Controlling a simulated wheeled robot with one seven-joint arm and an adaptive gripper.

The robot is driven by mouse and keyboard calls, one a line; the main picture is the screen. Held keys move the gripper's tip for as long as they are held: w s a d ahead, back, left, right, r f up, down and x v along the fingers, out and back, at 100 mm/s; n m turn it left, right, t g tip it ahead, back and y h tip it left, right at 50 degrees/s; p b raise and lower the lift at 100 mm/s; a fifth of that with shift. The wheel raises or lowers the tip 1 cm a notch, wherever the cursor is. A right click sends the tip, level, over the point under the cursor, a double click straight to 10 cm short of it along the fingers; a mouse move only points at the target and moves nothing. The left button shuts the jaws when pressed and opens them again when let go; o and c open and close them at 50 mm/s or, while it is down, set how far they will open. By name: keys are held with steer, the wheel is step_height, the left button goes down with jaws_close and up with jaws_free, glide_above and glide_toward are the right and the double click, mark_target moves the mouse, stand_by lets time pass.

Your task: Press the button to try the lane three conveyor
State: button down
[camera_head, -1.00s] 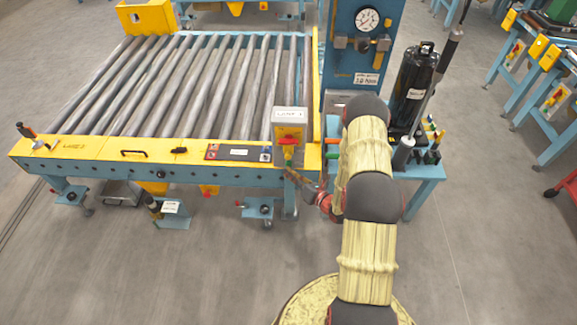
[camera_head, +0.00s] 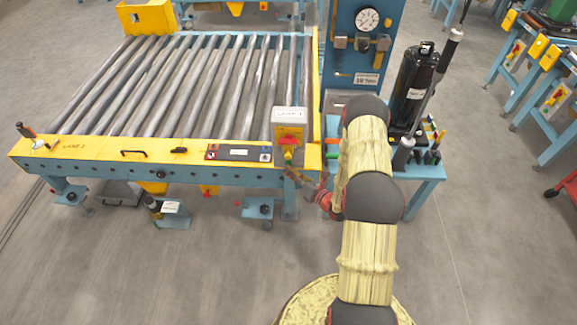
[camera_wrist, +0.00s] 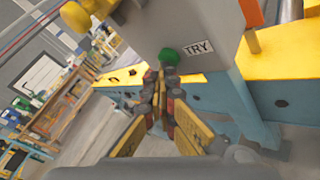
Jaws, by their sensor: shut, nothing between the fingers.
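The grey control box (camera_head: 290,117) stands at the conveyor's front right corner, with a yellow panel and a red part on its face. In the wrist view a round green button (camera_wrist: 168,56) sits beside a "TRY" label (camera_wrist: 198,47) on the box (camera_wrist: 195,25). My gripper (camera_wrist: 161,80) is shut and empty, its fingertips right at the button's lower edge in the picture. I cannot tell whether they touch it. In the head view my gripper (camera_head: 292,172) is small and partly hidden below the box.
The roller conveyor (camera_head: 78,150) has a yellow front rail. A blue gauge panel (camera_head: 352,65) rises behind my arm. A blue stand (camera_head: 428,171) with a black cylinder (camera_head: 411,85) is at the right.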

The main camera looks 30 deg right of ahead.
steer(key=shift+s+a, duration=0.5)
steer(key=shift+s, duration=0.3)
steer(key=s+a, duration=0.1)
steer(key=s, duration=0.1)
steer(key=s+a+p, duration=0.1)
steer(key=s, duration=0.1)
steer(key=shift+a, duration=0.4)
stand_by(0.9)
